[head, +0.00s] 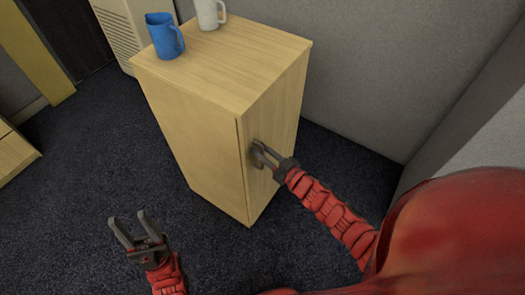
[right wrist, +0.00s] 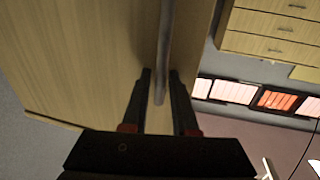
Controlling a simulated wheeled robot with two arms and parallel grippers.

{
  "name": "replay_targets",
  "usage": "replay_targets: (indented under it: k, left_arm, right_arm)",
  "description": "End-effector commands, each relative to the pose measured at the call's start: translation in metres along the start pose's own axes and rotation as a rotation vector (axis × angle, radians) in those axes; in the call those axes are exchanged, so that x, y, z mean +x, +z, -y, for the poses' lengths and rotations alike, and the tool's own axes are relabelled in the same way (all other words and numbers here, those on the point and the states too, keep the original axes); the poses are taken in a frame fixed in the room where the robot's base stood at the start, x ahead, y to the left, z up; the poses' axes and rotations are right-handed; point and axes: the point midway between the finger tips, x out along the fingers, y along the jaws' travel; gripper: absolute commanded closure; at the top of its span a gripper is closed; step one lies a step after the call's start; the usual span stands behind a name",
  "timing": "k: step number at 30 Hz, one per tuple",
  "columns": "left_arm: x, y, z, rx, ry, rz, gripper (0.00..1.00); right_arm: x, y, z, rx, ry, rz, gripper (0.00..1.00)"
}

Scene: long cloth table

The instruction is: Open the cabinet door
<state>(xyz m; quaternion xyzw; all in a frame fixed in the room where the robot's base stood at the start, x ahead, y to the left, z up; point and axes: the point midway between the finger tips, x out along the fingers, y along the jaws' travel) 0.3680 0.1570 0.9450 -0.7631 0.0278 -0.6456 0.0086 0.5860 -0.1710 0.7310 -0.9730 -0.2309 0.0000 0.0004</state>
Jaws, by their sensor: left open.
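The light wood cabinet (head: 185,130) stands upright on the dark carpet, with two faces and its top showing in the head view. No open gap shows at its door. My right gripper (head: 262,156) is at the cabinet's right-hand face, near the vertical edge. In the right wrist view, the grey bar handle (right wrist: 164,45) runs between the fingertips of my right gripper (right wrist: 160,75). The fingers are apart on either side of it, and I see no firm grip. My left gripper (head: 130,228) is open and empty, low in front of the cabinet and apart from it.
A blue mug (head: 164,36) and a white mug (head: 209,13) stand on the cabinet top. A grey wall (head: 370,70) is close behind and to the right. Open carpet (head: 110,150) lies left of the cabinet. A wooden drawer unit (right wrist: 270,30) shows in the right wrist view.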

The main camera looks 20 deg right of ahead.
Motion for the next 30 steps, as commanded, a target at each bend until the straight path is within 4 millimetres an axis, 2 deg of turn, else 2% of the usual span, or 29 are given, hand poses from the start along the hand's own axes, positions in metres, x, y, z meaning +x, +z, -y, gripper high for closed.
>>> replay_targets:
  k: [5,9,10,30]
  left_arm:
    - [0.0000,0.0000,0.0000,0.000,0.000,0.000,0.50]
    - [0.0000,0.0001,0.0000,0.000,0.000,0.000,0.50]
    - [0.0000,0.0000,0.0000,0.000,0.000,0.000,0.50]
    - [-0.0001,0.0001,0.0000,0.000,0.000,0.000,0.50]
  right_arm:
    - [-0.0002,0.0001,0.0000,0.000,0.000,0.000,0.73]
    - [-0.0003,0.0001,-0.0001,-0.001,0.000,0.000,0.98]
    - [-0.0003,0.0001,-0.0001,-0.001,0.000,0.000,1.00]
    - [-0.0003,0.0000,-0.0001,-0.001,0.000,0.000,1.00]
